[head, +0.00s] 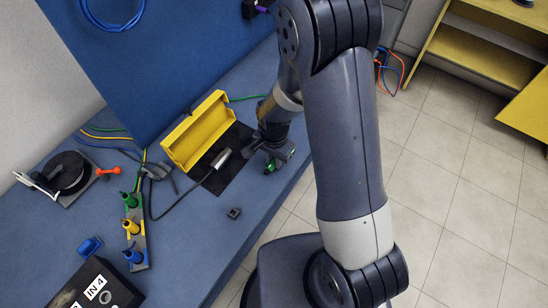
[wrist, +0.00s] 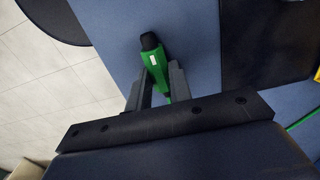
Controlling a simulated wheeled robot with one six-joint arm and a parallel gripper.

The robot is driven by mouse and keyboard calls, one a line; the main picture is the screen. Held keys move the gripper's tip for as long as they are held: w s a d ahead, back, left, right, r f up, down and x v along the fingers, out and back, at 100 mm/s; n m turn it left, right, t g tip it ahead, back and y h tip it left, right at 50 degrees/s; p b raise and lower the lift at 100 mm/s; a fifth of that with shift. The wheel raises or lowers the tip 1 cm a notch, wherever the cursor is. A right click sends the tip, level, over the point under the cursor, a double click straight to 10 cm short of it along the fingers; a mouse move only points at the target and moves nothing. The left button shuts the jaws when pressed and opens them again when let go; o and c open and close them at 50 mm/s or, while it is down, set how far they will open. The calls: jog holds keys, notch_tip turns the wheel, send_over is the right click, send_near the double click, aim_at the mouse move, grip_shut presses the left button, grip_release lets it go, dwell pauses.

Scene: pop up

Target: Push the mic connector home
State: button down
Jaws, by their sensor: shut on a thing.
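A silver-ended connector (head: 221,158) lies on the dark mat, with a dark cable running from it to the left; I take it for the mic connector. A black box labelled "IN 4" (head: 93,287) stands at the lower left, cut by the picture edge. My gripper (head: 272,160) is right of the connector, apart from it, above the bench near its right edge. It is shut on a green piece with a black tip and small white mark; it shows between the fingers in the wrist view (wrist: 156,68).
A yellow open case (head: 196,128) stands behind the connector. A strip (head: 137,240) holds green, yellow and blue pieces. A blue clip-like piece (head: 89,246) and small dark block (head: 234,213) lie on the blue bench (head: 200,255). A cable reel (head: 66,172) is at far left.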

jog(key=shift+r+p, duration=1.55)
jog(key=shift+r, duration=0.9)
jog(key=shift+r, duration=0.2)
notch_tip(320, 180, up, 4)
jog(key=p, duration=0.3)
send_near(241, 141)
jog(key=w+d+r, duration=0.2)
jog(key=w, duration=0.1)
jog(key=f+b, duration=0.3)
jog(key=f, duration=0.1)
jog(key=f+b, duration=0.4)
jog(key=shift+s+f, duration=0.2)
jog(key=shift+f, duration=0.05)
jog(key=shift+s+b, duration=0.1)
jog(key=shift+b, duration=0.25)
jog(key=shift+s+a+b, duration=0.3)
jog(key=shift+s+a, duration=0.75)
jog(key=shift+s, duration=0.15)
